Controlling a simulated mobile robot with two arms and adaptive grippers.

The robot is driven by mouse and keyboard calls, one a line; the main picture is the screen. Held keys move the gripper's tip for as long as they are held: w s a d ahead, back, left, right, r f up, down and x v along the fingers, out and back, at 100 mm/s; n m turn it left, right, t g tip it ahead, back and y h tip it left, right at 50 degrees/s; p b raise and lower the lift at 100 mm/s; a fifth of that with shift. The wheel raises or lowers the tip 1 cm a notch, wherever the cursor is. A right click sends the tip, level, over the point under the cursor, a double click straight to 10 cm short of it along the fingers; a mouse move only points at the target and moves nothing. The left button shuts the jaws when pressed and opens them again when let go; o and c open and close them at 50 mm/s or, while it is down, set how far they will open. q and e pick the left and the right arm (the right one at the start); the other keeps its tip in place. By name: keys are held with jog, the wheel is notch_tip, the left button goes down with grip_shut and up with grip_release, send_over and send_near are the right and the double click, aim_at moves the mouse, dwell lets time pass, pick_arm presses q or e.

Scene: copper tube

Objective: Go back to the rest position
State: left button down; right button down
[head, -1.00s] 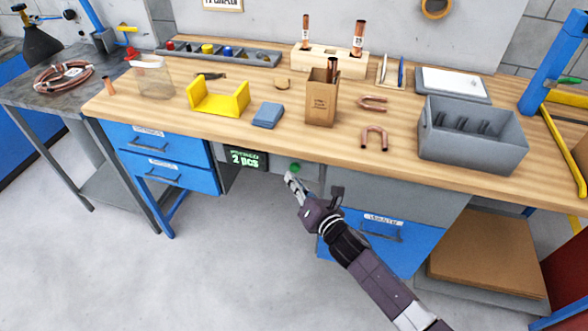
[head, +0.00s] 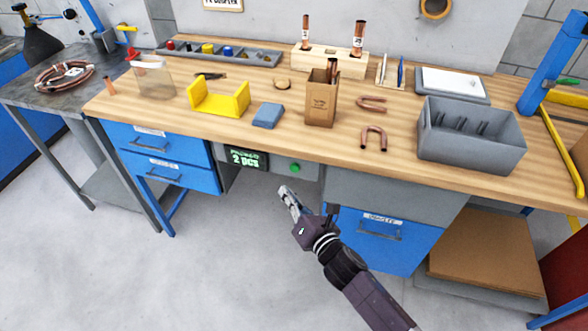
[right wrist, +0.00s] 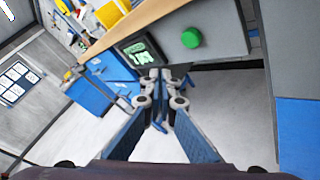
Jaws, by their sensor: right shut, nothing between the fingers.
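My right gripper (head: 288,199) is in front of the workbench, below the tabletop edge. It is shut and empty, with its fingertips together in the right wrist view (right wrist: 162,80). It is apart from the green button (head: 295,168) on the bench front, which also shows in the right wrist view (right wrist: 191,38). Left of the button, a small display (head: 246,158) reads "2 pcs". My left gripper is not in view.
The wooden bench top (head: 225,135) holds a cardboard box (head: 321,108), copper bends (head: 374,138), a yellow cradle (head: 218,98) and a grey divided bin (head: 472,150). Blue drawers (head: 168,172) are below. The floor (head: 200,270) in front is clear.

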dwell(0.4)
jog(key=s+d+f+m+g+h, duration=0.2)
jog(key=s+d+f+m, duration=0.3)
jog(key=f, duration=0.6)
jog(key=s+d+f+m+g+h, duration=0.15)
jog(key=s+d+f+m, duration=0.35)
jog(key=f, duration=0.5)
jog(key=s+d+f+m+g+h, duration=0.2)
jog(key=s+d+f+m+g, duration=0.3)
jog(key=f, duration=0.6)
jog(key=s+d+f+m+g, duration=0.1)
jog(key=s+f+m, duration=0.4)
jog(key=s, duration=0.7)
jog(key=s+d+f+m+g+h, duration=0.1)
jog(key=s+d+f+m, duration=0.3)
jog(key=s, duration=0.7)
jog(key=s+d+f+m+g+h, duration=0.1)
jog(key=s+d+f+m+g, duration=0.2)
jog(key=s, duration=0.9)
notch_tip(320, 180, down, 4)
jog(key=m, duration=0.4)
jog(key=shift+s+d+r, duration=0.2)
jog(key=shift+s+r, duration=0.05)
jog(key=shift+s, duration=0.05)
